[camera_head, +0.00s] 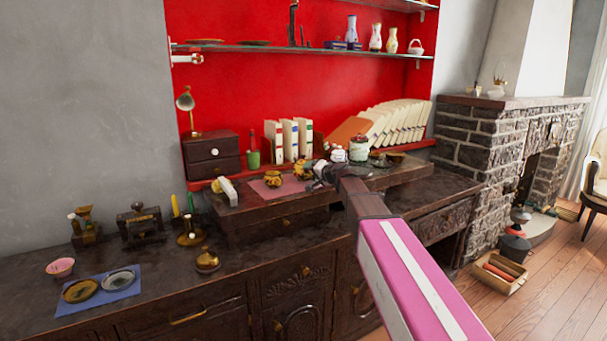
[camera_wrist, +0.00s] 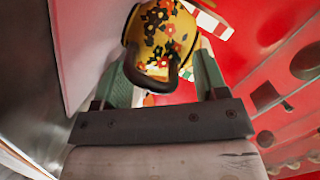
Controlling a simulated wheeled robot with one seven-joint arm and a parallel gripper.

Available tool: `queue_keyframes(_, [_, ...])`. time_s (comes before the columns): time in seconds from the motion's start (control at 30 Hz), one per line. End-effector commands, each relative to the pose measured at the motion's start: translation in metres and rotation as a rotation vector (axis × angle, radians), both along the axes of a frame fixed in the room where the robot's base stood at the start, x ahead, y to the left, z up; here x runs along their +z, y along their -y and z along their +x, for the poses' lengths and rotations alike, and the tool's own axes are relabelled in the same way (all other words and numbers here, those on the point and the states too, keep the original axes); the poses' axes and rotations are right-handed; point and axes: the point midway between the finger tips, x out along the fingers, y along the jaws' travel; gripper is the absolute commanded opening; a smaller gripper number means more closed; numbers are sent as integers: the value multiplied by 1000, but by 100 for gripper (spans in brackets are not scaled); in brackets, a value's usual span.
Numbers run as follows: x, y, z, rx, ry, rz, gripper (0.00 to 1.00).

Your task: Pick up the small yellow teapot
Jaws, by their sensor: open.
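The small yellow teapot (camera_wrist: 160,32), with orange, red and dark flowers and a dark curved handle, is at the top of the wrist view. My gripper (camera_wrist: 164,58) is open, its two green-grey fingers on either side of the teapot's lower part and handle. I cannot tell if the fingers touch it. In the head view my gripper (camera_head: 315,173) is at the right of a small yellow piece (camera_head: 302,169) on the raised shelf, and partly covers it. Another yellow piece (camera_head: 272,179) stands to its left on a pink mat (camera_head: 262,190).
A green cup (camera_head: 253,160) and upright books (camera_head: 290,142) stand behind. A white-and-green jar (camera_head: 359,149) and brown pots are to the right. A dark wooden drawer box (camera_head: 212,153) is to the left. The lower cabinet top (camera_head: 150,285) has free room at the front.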

Motion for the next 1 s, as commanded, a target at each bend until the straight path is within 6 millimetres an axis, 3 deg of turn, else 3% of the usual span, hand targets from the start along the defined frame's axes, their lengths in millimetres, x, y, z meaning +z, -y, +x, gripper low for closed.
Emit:
queue_keyframes(0.17, [0,0,-1,0,0,0,66])
queue_keyframes(0.33, [0,0,-1,0,0,0,14])
queue_keyframes(0.4, [0,0,-1,1,-1,0,0])
queue_keyframes(0.83, [-1,0,-1,3,-4,-4,0])
queue_keyframes(1.0, [7,0,-1,3,-2,-4,0])
